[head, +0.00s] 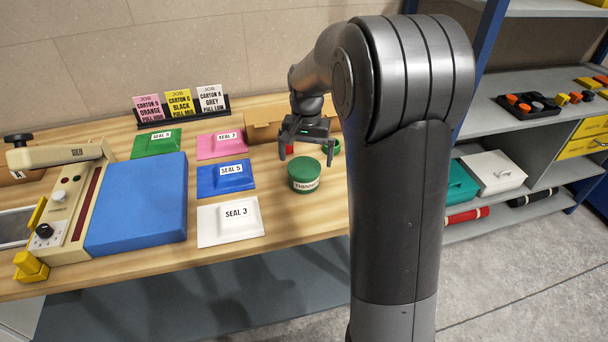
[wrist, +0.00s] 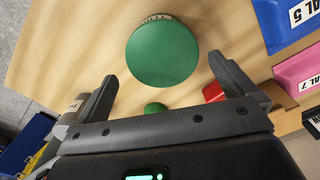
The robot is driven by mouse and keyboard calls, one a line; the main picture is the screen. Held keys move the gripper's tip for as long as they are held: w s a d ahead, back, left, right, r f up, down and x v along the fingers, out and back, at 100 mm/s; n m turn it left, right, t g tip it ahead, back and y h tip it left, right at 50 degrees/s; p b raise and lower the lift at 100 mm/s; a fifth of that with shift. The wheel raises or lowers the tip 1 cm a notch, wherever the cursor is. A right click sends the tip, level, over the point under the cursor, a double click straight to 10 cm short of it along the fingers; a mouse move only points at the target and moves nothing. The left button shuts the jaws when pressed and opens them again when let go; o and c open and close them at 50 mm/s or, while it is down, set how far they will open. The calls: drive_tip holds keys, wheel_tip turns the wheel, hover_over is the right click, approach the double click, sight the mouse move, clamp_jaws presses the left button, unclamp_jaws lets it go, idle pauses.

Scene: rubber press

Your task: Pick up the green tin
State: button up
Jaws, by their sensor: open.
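The green tin (head: 305,175) stands upright on the wooden bench, with a pale label reading "THINNER" on its side. In the wrist view its round green lid (wrist: 162,52) shows ahead of the fingertips, with a sliver of label at its top edge. My gripper (head: 306,153) is open and empty, pointing down above and just behind the tin in the head view. Its two fingers also show in the wrist view (wrist: 162,72), spread wider than the lid. The fingers do not appear to touch the tin.
A smaller green object (head: 336,147) and a red object (head: 289,148) lie behind the tin, close to my gripper. White (head: 230,222), blue (head: 226,180) and pink (head: 222,146) seal pads lie left of the tin. The bench (head: 290,222) in front of the tin is clear.

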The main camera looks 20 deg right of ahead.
sight(304, 166)
drive_tip(key=f, duration=0.7)
drive_tip(key=shift+a, duration=0.25)
drive_tip(key=shift+c, duration=0.6)
drive_tip(key=c, duration=1.2)
drive_tip(key=shift+r, duration=0.1)
drive_tip(key=shift+c, duration=0.2)
drive_tip(key=shift+r, duration=0.1)
